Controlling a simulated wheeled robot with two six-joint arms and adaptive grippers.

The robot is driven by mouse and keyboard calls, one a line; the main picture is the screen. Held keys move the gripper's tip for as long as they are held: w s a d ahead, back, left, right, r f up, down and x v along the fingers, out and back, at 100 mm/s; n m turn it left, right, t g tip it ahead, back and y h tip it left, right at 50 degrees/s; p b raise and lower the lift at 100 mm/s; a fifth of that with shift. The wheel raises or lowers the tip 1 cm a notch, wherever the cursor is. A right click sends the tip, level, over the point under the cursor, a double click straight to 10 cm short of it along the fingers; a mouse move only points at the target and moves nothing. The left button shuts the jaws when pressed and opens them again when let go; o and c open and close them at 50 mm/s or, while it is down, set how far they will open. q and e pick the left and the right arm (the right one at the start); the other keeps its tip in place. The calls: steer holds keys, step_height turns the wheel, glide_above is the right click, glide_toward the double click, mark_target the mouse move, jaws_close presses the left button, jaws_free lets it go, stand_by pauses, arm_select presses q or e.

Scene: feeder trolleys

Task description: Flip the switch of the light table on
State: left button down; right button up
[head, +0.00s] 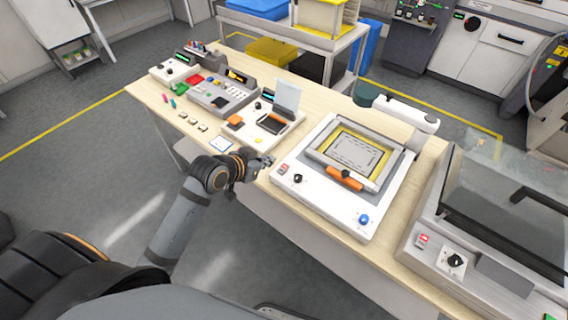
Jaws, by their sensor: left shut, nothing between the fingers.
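A white flat unit (325,208), which looks like the light table, stands on the wooden bench in the head view. Its front panel carries a small red switch (284,169) at the left corner, a black knob (298,179) and a blue knob (364,219). The switch is too small to tell its position. My left gripper (267,161) is shut and empty, just left of the red switch at the bench's front edge. I cannot tell whether it touches the unit. My right gripper is not in view.
A grey framed screen with an orange handle (345,179) lies on the white unit. A machine with a clear lid (500,200) and its own red switch (423,239) stands to the right. Control boxes (222,92) and a small white device (262,124) stand left on the bench (148,98).

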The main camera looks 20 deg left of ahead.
arm_select(q)
steer(key=p, duration=0.1)
glide_above(284, 169)
step_height(284, 169, down, 5)
steer(key=shift+s+f, duration=0.15)
step_height(284, 169, down, 3)
steer(key=shift+r, duration=0.15)
steer(key=shift+f, duration=0.65)
steer(key=shift+w+r+p, duration=0.2)
steer(key=shift+p, duration=0.4)
steer(key=shift+f+g+p, duration=0.25)
steer(key=shift+g+p, duration=0.05)
steer(key=shift+p, duration=0.1)
steer(key=shift+f, duration=0.15)
